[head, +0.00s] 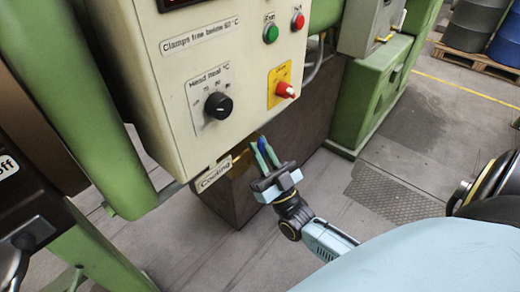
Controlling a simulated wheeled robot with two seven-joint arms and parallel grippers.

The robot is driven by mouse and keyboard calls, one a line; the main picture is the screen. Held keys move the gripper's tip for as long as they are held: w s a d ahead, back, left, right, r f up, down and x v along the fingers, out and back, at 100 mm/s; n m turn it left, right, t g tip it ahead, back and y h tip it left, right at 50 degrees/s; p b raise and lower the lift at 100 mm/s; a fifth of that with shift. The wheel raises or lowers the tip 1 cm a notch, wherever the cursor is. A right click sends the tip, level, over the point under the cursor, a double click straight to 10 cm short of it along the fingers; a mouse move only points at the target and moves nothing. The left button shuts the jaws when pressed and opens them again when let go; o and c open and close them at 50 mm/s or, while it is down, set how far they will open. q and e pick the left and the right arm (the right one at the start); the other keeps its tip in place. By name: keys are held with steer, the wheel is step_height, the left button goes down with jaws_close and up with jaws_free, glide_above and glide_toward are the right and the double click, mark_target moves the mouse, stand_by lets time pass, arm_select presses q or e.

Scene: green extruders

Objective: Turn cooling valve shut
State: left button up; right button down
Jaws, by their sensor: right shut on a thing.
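The cooling valve has a blue handle (262,144) below the control box, near the white "Cooling" label (214,175). A yellowish brass-coloured part (240,166) shows under the box edge, between the label and my gripper. My right gripper (263,147) reaches up from the lower right, and its green fingers are shut on the blue handle, one on each side. The fingers hide part of the handle, so its exact angle is hard to tell. My left gripper is not in view.
The cream control box (235,75) hangs just above the valve, with a black heat knob (218,105), a red switch (286,90) and green and red buttons. A brown block (312,112) stands behind the gripper.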

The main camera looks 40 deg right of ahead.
steer(key=c, duration=1.4)
jaws_free()
steer(key=shift+s, duration=0.1)
steer(key=v, duration=0.4)
steer(key=b+v, duration=0.1)
steer(key=v, duration=0.4)
steer(key=b+v, duration=0.1)
steer(key=v, duration=0.3)
steer(key=shift+s+d+f, duration=0.1)
steer(key=shift+d+f, duration=0.2)
steer(key=shift+f, duration=0.1)
steer(key=shift+b, duration=0.3)
